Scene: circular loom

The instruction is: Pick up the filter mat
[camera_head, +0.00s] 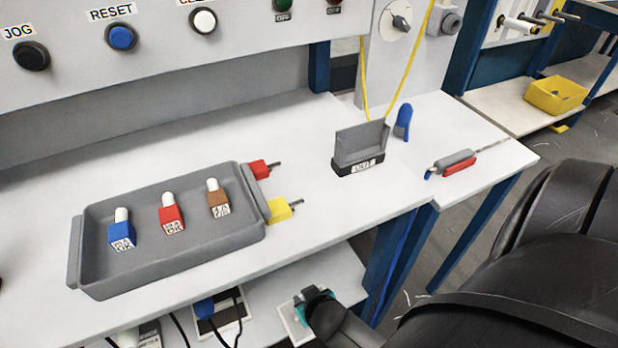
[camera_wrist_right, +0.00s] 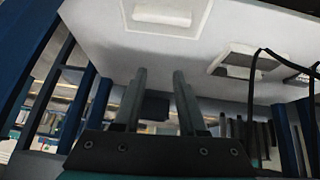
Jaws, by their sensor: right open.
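No thing is clearly identifiable as the filter mat. A flat pale pad (camera_head: 288,320) lies on the lower shelf in the head view, partly hidden by a dark and teal part of my right arm; I cannot tell whether it is the mat. In the right wrist view, a white pad (camera_wrist_right: 165,14) lies on a pale surface beyond the fingers, and a second white block (camera_wrist_right: 236,60) sits to the right. My right gripper (camera_wrist_right: 159,76) is open, with nothing between its two parallel fingers. My left gripper is not in view.
A grey tray (camera_head: 175,262) holds blue, red and brown labelled pieces on the white table. A grey holder marked OUT (camera_head: 361,143) stands to its right. A red-and-grey tool (camera_head: 457,163) lies near the right edge. Cables and another framed pad (camera_head: 231,322) occupy the lower shelf.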

